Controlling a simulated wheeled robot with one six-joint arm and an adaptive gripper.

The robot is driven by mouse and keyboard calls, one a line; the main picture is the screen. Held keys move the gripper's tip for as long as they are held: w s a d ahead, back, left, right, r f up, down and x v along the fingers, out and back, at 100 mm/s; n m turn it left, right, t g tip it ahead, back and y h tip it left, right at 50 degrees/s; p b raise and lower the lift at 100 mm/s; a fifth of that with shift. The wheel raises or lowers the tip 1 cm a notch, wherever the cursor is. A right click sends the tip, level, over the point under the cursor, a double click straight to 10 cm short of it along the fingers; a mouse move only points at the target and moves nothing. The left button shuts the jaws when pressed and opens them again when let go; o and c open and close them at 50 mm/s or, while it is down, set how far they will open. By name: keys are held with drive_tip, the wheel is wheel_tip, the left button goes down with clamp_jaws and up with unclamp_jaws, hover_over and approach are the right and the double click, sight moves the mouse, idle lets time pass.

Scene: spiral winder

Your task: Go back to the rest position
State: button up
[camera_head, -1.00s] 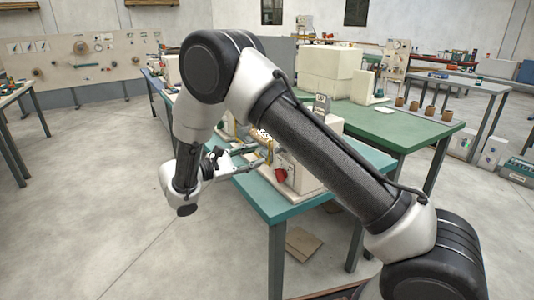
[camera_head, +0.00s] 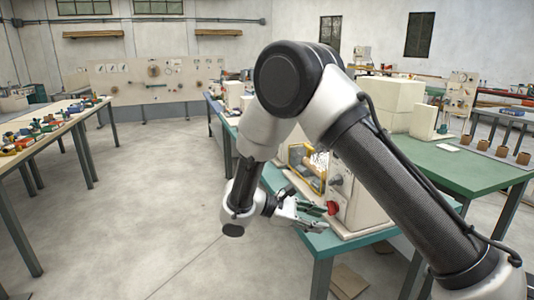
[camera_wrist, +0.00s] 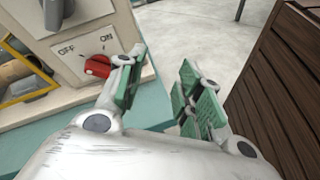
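The winder is a cream box machine (camera_head: 357,193) on the teal table. Its red switch (camera_head: 332,208) is on the front face, and in the wrist view the red switch (camera_wrist: 98,66) sits between the words OFF and ON, with its tip towards ON. My gripper (camera_head: 318,216) is beside this face, close to the switch. In the wrist view my gripper (camera_wrist: 163,88) has its green-padded fingers apart with nothing between them. The left finger is close to the right of the switch; whether they touch is hard to tell.
The teal table edge (camera_wrist: 152,104) lies below the fingers. A brown slatted wooden thing (camera_wrist: 285,75) stands close on the right in the wrist view. A green table (camera_head: 470,165) stands behind the machine. A workbench (camera_head: 50,125) is at left, with open floor (camera_head: 165,190) between.

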drive_tip(key=s+d+r+m+t+y, duration=0.3)
drive_tip(key=s+d+r+m+y, duration=1)
drive_tip(key=s+d+r, duration=0.7)
drive_tip(key=s+d, duration=0.1)
drive_tip(key=s, duration=0.2)
drive_tip(key=shift+r+m+y, duration=0.3)
drive_tip(key=shift+y, duration=0.1)
